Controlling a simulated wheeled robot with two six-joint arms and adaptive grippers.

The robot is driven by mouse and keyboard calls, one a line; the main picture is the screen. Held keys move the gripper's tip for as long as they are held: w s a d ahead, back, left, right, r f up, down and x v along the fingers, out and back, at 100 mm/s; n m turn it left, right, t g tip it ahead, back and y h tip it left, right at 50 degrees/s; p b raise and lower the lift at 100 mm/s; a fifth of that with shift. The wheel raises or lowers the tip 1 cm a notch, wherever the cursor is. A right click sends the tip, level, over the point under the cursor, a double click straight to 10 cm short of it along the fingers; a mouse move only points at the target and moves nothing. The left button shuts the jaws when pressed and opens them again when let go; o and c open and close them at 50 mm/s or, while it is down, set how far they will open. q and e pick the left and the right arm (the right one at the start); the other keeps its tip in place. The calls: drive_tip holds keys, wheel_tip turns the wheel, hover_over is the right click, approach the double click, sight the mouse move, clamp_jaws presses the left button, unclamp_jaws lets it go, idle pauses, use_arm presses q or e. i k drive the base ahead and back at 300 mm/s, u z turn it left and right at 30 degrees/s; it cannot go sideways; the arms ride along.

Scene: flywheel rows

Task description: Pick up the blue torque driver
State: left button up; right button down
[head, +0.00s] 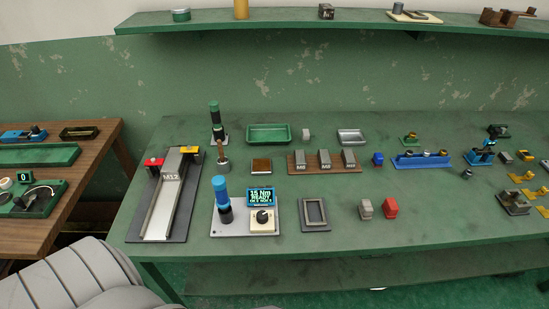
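The blue torque driver (222,192) stands upright on a light grey base plate (228,227) near the front left of the green workbench. Its upper part is blue and its lower part is dark. Right beside it on the same plate are a blue-lit display (261,197) reading "15 Nm READY" and a cream box with a dark knob (262,219). Neither of my grippers shows in the head view.
A long M12 rail fixture (165,200) lies left of the driver. A green-and-black driver (216,118) stands behind it. A grey frame (314,213) lies to the right. The bench front (350,247) is clear. A wooden table (90,165) stands left.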

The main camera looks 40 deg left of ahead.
sight(222, 201)
drive_tip(key=u, duration=1.6)
